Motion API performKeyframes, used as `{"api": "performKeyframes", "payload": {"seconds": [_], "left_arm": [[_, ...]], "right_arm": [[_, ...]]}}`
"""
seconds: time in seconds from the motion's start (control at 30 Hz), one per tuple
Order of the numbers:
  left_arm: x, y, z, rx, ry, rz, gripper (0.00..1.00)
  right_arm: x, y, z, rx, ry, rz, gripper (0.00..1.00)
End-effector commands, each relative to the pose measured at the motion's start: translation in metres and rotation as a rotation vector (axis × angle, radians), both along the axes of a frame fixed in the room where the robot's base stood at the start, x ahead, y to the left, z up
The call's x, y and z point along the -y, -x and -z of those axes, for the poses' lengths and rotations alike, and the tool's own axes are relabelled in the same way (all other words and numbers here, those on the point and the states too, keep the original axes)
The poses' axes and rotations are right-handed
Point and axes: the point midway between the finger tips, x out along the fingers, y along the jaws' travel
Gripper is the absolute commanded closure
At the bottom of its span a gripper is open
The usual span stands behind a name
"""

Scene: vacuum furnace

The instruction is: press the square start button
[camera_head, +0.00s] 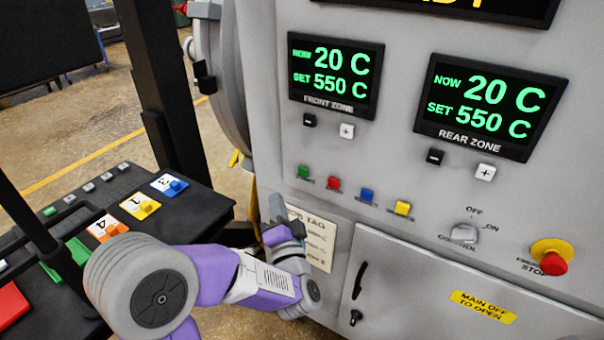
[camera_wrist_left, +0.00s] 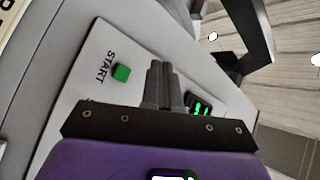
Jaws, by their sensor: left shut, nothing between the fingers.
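The square green start button (camera_head: 303,172) is at the left end of a row of colored buttons on the grey furnace front. In the left wrist view the green button (camera_wrist_left: 121,73) has the word START beside it and is uncovered. My left gripper (camera_head: 277,207) is shut and empty, below and left of the green button in the head view. In the left wrist view its closed fingertips (camera_wrist_left: 159,70) are to the right of the button, apart from it in the picture. The depth gap to the panel is hard to tell. My right gripper is not in view.
Red (camera_head: 333,183), blue (camera_head: 367,195) and yellow (camera_head: 403,208) buttons continue the row. Above are the front zone display (camera_head: 335,75) and rear zone display (camera_head: 488,105). A paper tag (camera_head: 318,243) is below the green button. A red emergency stop (camera_head: 553,262) is at right.

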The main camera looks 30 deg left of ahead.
Motion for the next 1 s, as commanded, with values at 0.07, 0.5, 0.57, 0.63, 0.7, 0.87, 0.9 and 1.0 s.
{"api": "performKeyframes", "payload": {"seconds": [0.07,0.5,0.57,0.63,0.7,0.87,0.9,1.0], "left_arm": [[0.001,-0.01,0.001,0.0,-0.001,-0.001,1.0],[0.005,-0.067,0.0,0.0,0.0,0.0,1.0],[0.006,-0.071,0.0,-0.001,0.0,0.0,1.0],[0.006,-0.074,0.0,-0.001,0.0,0.001,1.0],[0.006,-0.076,0.0,-0.001,0.0,0.001,1.0],[0.006,-0.078,0.001,-0.001,0.0,0.001,1.0],[0.006,-0.077,0.001,-0.001,0.0,0.001,1.0],[0.006,-0.077,0.001,-0.001,0.0,0.001,1.0]], "right_arm": [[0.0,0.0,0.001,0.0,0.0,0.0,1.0],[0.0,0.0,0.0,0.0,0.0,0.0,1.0],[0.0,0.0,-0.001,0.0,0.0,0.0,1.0],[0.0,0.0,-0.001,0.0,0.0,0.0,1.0],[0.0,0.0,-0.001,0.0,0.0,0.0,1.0],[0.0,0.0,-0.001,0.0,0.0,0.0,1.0],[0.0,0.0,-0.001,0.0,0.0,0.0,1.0],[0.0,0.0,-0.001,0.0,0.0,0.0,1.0]]}}
